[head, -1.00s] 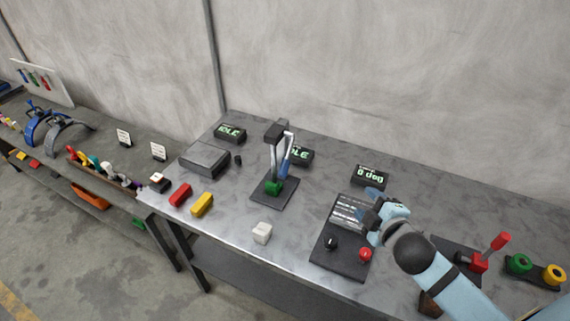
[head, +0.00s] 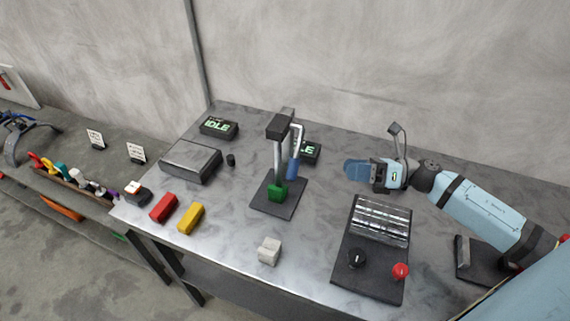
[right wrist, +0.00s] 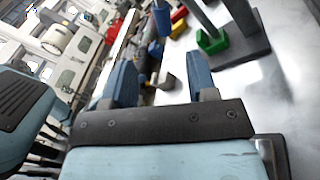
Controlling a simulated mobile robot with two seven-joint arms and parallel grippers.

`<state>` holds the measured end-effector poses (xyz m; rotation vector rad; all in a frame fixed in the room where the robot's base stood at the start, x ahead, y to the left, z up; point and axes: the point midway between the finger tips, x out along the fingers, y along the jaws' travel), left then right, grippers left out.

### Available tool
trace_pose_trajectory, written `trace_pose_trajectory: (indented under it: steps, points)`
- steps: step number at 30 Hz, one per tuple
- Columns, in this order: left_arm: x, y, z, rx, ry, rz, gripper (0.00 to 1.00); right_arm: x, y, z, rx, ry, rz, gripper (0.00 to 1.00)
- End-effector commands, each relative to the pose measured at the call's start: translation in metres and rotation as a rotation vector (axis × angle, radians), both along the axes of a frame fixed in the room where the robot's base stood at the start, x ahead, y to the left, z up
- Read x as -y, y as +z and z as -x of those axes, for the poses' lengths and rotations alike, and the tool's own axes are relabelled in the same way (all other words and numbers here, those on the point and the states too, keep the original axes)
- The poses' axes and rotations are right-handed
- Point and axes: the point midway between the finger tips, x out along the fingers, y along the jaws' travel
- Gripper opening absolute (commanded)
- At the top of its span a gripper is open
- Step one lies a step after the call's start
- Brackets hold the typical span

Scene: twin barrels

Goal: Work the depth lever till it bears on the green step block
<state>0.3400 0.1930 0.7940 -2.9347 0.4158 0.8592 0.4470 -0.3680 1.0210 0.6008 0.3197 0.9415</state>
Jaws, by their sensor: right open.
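The depth lever is a bent light-metal arm with a blue handle (head: 293,168), hanging at the right side of a dark post stand (head: 277,132). The green step block (head: 277,193) sits on the stand's dark base, at the foot of the post; it also shows in the right wrist view (right wrist: 212,41). My right gripper (head: 352,170) is to the right of the lever, above the table and apart from it. Its two blue fingers are spread and empty in the right wrist view (right wrist: 161,82). Whether the lever touches the block cannot be told. My left gripper is not in view.
A dark panel (head: 350,277) with a black knob and a red knob lies at the front right. A white cube (head: 269,250), a yellow block (head: 190,218) and a red block (head: 164,208) lie at the front. A grey box (head: 191,160) stands back left.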

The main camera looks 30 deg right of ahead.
Motion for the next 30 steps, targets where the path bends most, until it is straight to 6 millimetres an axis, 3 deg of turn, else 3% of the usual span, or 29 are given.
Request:
trace_pose_trajectory:
  steps: [3,7,21,30]
  points:
    - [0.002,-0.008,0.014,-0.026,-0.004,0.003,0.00,-0.004,-0.003,-0.003,0.002,0.000,-0.001,0.53]
    - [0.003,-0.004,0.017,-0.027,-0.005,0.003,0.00,-0.017,0.000,-0.012,0.004,0.001,-0.002,0.53]
    - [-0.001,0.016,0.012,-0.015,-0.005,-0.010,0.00,-0.095,0.001,-0.065,0.001,0.000,-0.004,0.53]
    - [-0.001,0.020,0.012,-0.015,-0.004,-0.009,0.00,-0.114,-0.002,-0.077,0.000,-0.001,-0.001,0.53]
